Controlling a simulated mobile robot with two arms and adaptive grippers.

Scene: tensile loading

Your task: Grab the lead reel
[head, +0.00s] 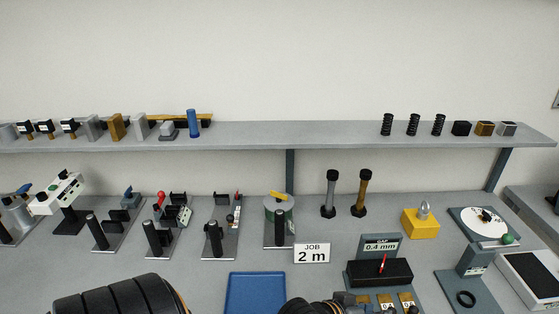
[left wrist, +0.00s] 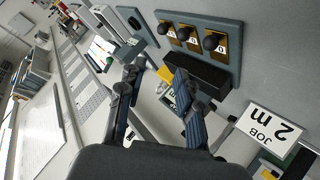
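A grey-green drum (head: 288,216) with a yellow piece on top stands at the back middle of the bench in the head view. It looks like the lead reel, but I cannot be sure. A dark post in front hides part of it. My left gripper (left wrist: 156,80) is open in the left wrist view, with nothing between its fingers. My right gripper is not in view.
The JOB 2 m card (head: 312,253) stands just in front of the drum. A blue tray (head: 256,292) lies below it. The black gap block (head: 379,273) is to the right, with dark-knobbed pieces in front. Stands with posts (head: 217,240) are left of the drum. A shelf (head: 300,134) runs above.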

